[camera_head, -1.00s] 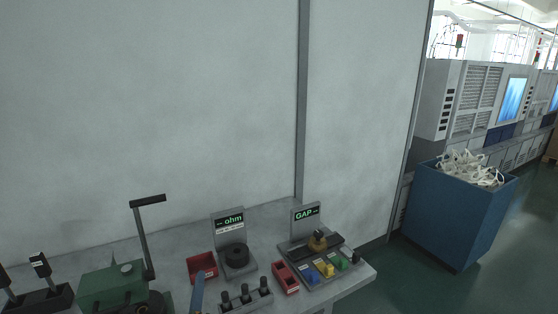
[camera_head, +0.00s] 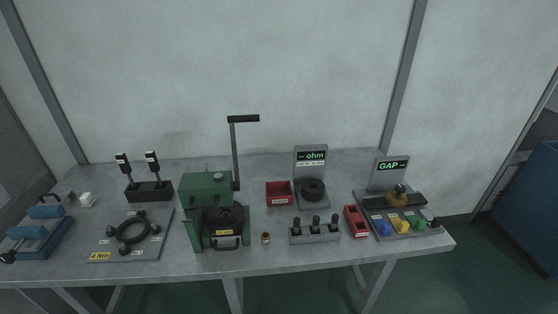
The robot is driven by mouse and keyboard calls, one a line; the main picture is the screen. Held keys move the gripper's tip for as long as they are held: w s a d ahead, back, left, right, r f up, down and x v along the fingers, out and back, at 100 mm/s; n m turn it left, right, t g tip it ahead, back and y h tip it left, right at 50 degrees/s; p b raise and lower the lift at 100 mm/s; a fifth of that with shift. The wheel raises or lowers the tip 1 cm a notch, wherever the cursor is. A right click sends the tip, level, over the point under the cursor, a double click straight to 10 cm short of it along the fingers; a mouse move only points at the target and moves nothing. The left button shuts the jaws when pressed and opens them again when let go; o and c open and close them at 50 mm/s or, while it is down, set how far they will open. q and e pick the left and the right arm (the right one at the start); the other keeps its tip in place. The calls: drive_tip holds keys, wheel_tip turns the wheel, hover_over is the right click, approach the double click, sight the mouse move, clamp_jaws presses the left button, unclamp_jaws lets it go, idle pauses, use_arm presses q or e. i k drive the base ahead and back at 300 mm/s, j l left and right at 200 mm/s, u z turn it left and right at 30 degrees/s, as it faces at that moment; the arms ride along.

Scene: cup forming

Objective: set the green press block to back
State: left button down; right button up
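A green press (camera_head: 207,190) with a tall black lever (camera_head: 236,150) stands on the table left of centre. Its frame holds a dark round part (camera_head: 224,218) above a yellow label. A small green block (camera_head: 420,224) sits at the front of the GAP station (camera_head: 405,231) at the right, beside a yellow block (camera_head: 397,225) and a blue block (camera_head: 383,229). A gold-coloured part (camera_head: 399,196) stands behind them on a dark bar. Neither of my grippers is in view.
The grey table (camera_head: 340,180) also bears an ohm station (camera_head: 311,180), red bins (camera_head: 279,193) (camera_head: 356,221), a peg rack (camera_head: 314,233), a ring fixture (camera_head: 131,235), a two-handled black base (camera_head: 149,190) and a blue device (camera_head: 40,235). A wall closes the back.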

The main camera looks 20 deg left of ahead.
sight(199, 190)
drive_tip(key=u, duration=1.4)
